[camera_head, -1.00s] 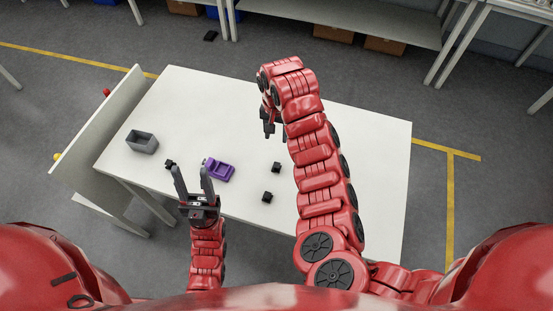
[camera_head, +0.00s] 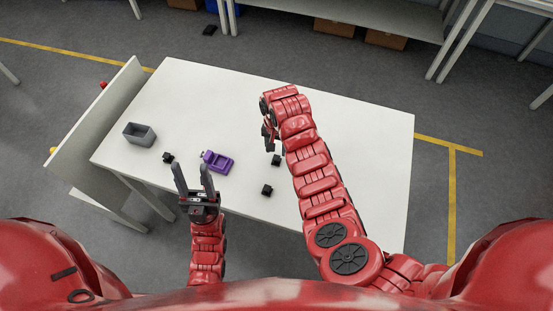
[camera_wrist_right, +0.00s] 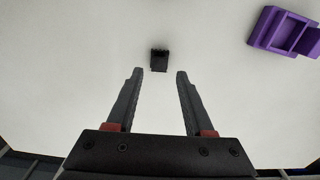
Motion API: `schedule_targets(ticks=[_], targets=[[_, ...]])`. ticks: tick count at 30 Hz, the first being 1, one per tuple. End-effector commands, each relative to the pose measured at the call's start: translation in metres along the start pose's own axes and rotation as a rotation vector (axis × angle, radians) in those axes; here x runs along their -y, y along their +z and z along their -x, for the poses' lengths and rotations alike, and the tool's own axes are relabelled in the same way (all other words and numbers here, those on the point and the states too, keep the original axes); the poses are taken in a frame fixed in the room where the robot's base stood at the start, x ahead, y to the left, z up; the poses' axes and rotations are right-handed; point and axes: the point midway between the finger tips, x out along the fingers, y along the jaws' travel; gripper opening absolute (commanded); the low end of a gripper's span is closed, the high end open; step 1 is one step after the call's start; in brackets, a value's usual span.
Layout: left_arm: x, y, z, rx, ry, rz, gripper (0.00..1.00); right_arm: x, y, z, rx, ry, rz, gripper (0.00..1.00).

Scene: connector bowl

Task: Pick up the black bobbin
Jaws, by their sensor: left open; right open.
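Small black pieces lie on the white table in the head view: one (camera_head: 276,160) just in front of my right gripper, one (camera_head: 267,190) nearer the front edge, and one (camera_head: 168,157) by my left gripper. I cannot tell by shape which is the bobbin. My right gripper (camera_head: 270,143) is open and points down at the table. In the right wrist view, one black piece (camera_wrist_right: 159,60) lies ahead of the open, empty fingers (camera_wrist_right: 159,72), centred between them and apart from them. My left gripper (camera_head: 192,166) is open and empty near the front edge.
A purple holder (camera_head: 218,162) lies between the grippers and shows in the right wrist view (camera_wrist_right: 272,30). A grey open box (camera_head: 139,135) stands at the left. The table (camera_head: 360,135) is clear on its right side.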

Motion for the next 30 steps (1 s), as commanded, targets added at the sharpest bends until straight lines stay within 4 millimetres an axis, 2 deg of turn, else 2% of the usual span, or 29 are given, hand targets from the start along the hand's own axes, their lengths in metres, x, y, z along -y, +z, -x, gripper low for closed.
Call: schedule_targets(ticks=[3,8,14,26,30], targets=[[0.001,-0.002,-0.012,0.000,0.000,0.000,0.50,-0.001,0.001,-0.007,0.005,0.003,0.000,0.53],[0.001,-0.004,-0.021,0.000,0.000,0.000,0.50,-0.002,0.001,-0.022,0.006,0.004,0.000,0.53],[0.001,-0.004,-0.021,0.000,0.000,0.000,0.50,-0.001,0.000,-0.040,0.006,0.002,-0.002,0.53],[0.001,-0.004,-0.022,0.000,0.000,0.000,0.50,-0.001,-0.001,-0.046,0.001,0.001,0.001,0.53],[0.001,-0.004,-0.022,0.000,0.000,0.000,0.50,-0.001,-0.001,-0.046,0.001,0.001,0.001,0.27]])
